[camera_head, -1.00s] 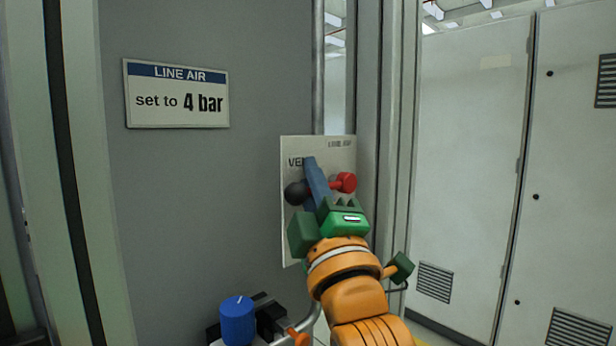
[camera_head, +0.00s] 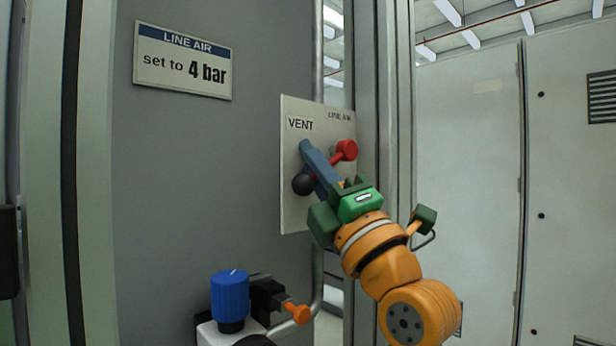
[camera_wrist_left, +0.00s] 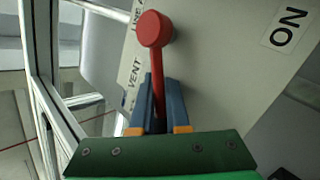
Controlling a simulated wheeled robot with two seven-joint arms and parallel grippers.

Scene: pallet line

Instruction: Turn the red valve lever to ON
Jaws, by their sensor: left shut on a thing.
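The red valve lever (camera_head: 346,150) sits on a pale panel (camera_head: 296,216), with a round red cap at its upper right and a black ball (camera_head: 304,184) at its lower left. The lever slants down to the left. My left gripper (camera_head: 314,166) is shut on the lever's bar, its blue fingers between cap and ball. The left wrist view shows the red bar (camera_wrist_left: 155,85) between the two fingers, and the red cap beyond them. The panel reads VENT (camera_head: 300,124) at its upper left. An ON label (camera_wrist_left: 286,27) shows in the left wrist view; the head view does not show it.
A blue knob (camera_head: 230,300) with an orange handle (camera_head: 298,313) beside it stands at the lower left. A LINE AIR sign (camera_head: 182,62) hangs on the grey wall. Grey posts stand right of the panel, and pale cabinets (camera_head: 470,170) further right.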

